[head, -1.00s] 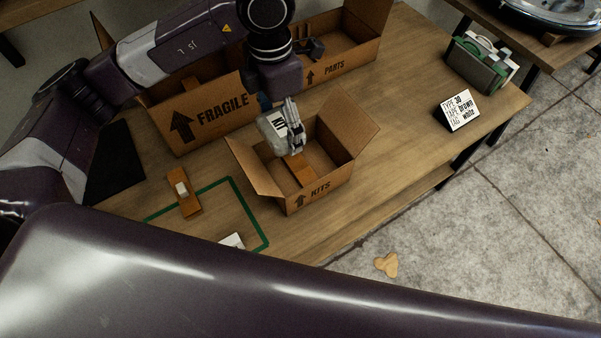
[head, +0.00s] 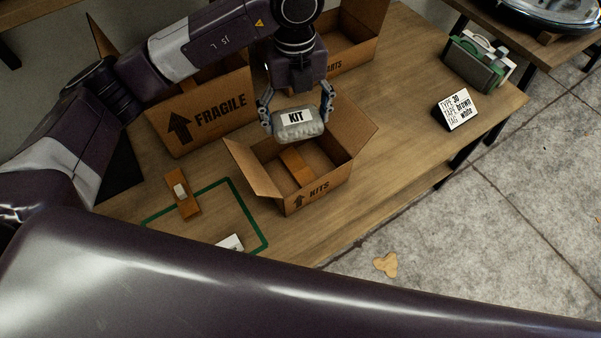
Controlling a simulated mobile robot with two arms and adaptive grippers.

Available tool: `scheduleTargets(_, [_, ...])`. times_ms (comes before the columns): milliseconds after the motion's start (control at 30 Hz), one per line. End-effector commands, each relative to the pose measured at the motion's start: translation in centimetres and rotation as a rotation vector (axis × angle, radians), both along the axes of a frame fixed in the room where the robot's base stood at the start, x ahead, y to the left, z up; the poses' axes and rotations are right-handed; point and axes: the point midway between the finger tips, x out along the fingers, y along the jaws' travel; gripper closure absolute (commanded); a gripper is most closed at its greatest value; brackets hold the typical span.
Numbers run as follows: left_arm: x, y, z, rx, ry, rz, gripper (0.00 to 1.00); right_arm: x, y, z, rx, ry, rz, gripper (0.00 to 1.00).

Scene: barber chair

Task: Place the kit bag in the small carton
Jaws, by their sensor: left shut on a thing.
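The kit bag (head: 299,126) is a grey bag with a white KIT label. My left gripper (head: 298,116) is shut on it, with one finger at each end. The bag is over the back part of the small carton (head: 322,194), which is marked KITS. The carton's flaps stand open, and a brown strip (head: 296,166) shows inside it. The bag hides part of the carton's back edge; its exact height above the carton is hard to tell. My right gripper is not in view.
A large FRAGILE carton (head: 215,115) stands behind left, and a PARTS carton (head: 345,58) behind. A brown block (head: 183,194) lies by a green outline (head: 256,209) on the table.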

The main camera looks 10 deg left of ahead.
Motion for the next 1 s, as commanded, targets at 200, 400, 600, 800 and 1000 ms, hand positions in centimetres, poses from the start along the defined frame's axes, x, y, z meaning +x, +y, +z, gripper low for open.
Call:
scheduleTargets(200, [0.6,-0.6,-0.1,0.003,-0.001,0.227,0.55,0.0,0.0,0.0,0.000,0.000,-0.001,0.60])
scheduleTargets(400, [0.6,-0.7,-1.9,0.007,0.005,0.297,0.55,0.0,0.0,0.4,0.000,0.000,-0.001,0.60])
scheduleTargets(600, [0.5,-0.6,-7.0,0.008,0.007,0.297,0.55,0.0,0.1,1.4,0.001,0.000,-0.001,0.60])
scheduleTargets(800, [0.5,-0.7,-12.3,0.007,0.005,0.295,0.55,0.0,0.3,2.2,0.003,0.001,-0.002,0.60])
scheduleTargets(1000, [0.7,-0.7,-15.4,0.005,0.002,0.294,0.55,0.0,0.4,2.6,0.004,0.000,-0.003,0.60])
